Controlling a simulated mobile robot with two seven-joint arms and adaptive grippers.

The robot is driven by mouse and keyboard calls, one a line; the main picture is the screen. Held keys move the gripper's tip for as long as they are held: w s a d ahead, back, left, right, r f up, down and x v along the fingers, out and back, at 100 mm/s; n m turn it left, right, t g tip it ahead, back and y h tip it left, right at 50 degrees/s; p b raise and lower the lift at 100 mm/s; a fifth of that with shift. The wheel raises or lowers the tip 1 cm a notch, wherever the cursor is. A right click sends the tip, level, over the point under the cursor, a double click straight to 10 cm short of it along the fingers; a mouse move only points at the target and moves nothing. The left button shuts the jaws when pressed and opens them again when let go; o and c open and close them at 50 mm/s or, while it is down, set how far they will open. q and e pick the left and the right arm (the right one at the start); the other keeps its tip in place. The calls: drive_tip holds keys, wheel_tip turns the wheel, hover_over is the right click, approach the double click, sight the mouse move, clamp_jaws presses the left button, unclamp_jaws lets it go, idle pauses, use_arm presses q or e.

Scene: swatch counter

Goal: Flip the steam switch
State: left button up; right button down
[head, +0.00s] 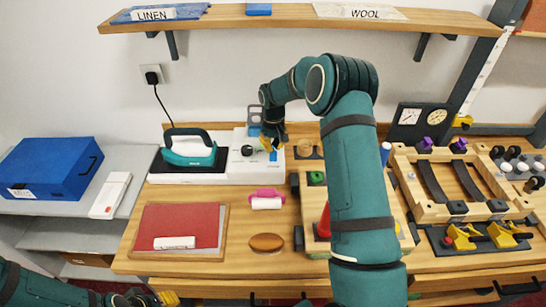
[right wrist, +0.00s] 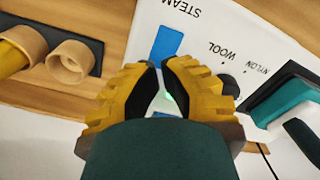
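The white ironing-station panel (head: 238,171) stands at the back of the counter, with a dark knob (head: 247,151) on it. In the right wrist view the STEAM label (right wrist: 181,7) is beside a blue plate (right wrist: 165,43), which is partly behind my fingers. A pale part with a green glint shows between the fingers; I cannot tell the switch's position. My right gripper (head: 270,147) is over the panel's right end. In its wrist view the yellow fingertips (right wrist: 160,64) are nearly together, with nothing clearly held. My left gripper (head: 158,299) is low at the left, partly cut off.
A teal iron (head: 190,148) rests left of the knob. A red folder (head: 178,226), a pink roller (head: 267,195) and a brown oval piece (head: 266,243) lie in front. Wooden rings (right wrist: 71,61) are close beside the panel. A shelf (head: 290,20) runs above.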

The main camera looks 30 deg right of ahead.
sight(273, 153)
drive_tip(key=shift+s+f+b, duration=0.1)
drive_tip(key=shift+f+b, duration=0.65)
drive_tip(key=shift+f, duration=0.55)
idle(0.5)
drive_tip(key=shift+r, duration=0.15)
drive_tip(key=shift+r+p, duration=2.05)
drive_tip(key=shift+r, duration=1.35)
